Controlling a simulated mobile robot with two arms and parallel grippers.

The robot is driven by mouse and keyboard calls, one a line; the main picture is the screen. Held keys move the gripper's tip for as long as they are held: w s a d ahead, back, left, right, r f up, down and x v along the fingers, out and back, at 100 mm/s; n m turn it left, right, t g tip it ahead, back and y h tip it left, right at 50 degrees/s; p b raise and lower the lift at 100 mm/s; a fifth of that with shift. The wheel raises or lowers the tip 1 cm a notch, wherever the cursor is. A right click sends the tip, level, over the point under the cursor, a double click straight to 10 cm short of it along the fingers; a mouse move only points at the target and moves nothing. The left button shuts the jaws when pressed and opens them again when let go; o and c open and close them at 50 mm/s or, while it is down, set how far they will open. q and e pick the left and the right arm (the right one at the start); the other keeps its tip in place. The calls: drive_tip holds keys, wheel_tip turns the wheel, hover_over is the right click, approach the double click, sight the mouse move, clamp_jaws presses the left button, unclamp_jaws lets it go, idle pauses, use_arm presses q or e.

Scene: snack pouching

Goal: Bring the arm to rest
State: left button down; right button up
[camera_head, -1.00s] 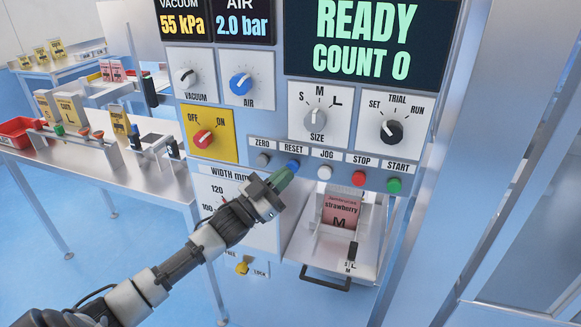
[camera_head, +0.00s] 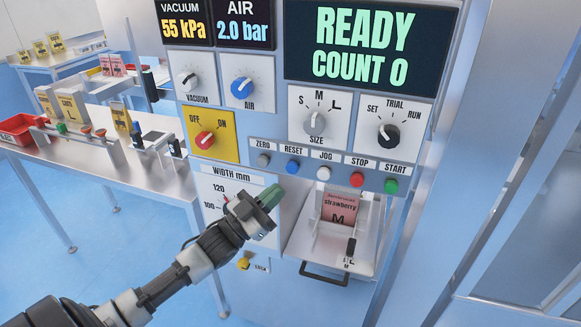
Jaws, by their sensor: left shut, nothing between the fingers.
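My left gripper (camera_head: 268,198) is shut and empty. It is in front of the machine's lower panel, covering part of the width scale (camera_head: 213,190). Its greenish fingertips point up and right, below the blue RESET button (camera_head: 292,166) and apart from it in the picture. My left arm comes in from the lower left. My right gripper is not in view.
The machine front holds a display (camera_head: 364,45) reading READY, COUNT 0, several knobs and a row of buttons. A pink strawberry pouch (camera_head: 340,206) stands in the tray bay at right. A side table (camera_head: 75,170) with a red bin (camera_head: 18,130) is at left.

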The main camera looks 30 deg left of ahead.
use_arm(q)
drive_tip(key=shift+f, duration=0.1)
idle(0.6)
drive_tip(key=a+f+n+g+y, duration=0.2)
drive_tip(key=f+y, duration=0.2)
drive_tip(key=f, duration=0.7)
drive_tip(key=a+f+n+g+y, duration=0.2)
drive_tip(key=f+y, duration=0.1)
drive_tip(key=f, duration=0.7)
drive_tip(key=s+d+f+n+g+y, duration=0.1)
drive_tip(key=s+f+g, duration=0.25)
drive_tip(key=f, duration=0.55)
drive_tip(key=s+f+n+g+y, duration=0.1)
drive_tip(key=s+f+g, duration=0.1)
drive_tip(key=s+f, duration=0.5)
drive_tip(key=s+d+f+g, duration=0.2)
drive_tip(key=s+f, duration=0.3)
drive_tip(key=f, duration=0.3)
drive_tip(key=s+d+f+g, duration=0.2)
drive_tip(key=s+f+g, duration=0.1)
drive_tip(key=s+f, duration=0.35)
drive_tip(key=s+d+f+g, duration=0.3)
drive_tip(key=s+d+f, duration=0.1)
drive_tip(key=s, duration=0.5)
drive_tip(key=s+d+f+m+g, duration=0.1)
drive_tip(key=s+d+f+g, duration=0.2)
drive_tip(key=s, duration=0.7)
drive_tip(key=shift+s+d+f+y, duration=0.3)
drive_tip(key=shift+d+f, duration=0.05)
drive_tip(key=shift+f, duration=0.55)
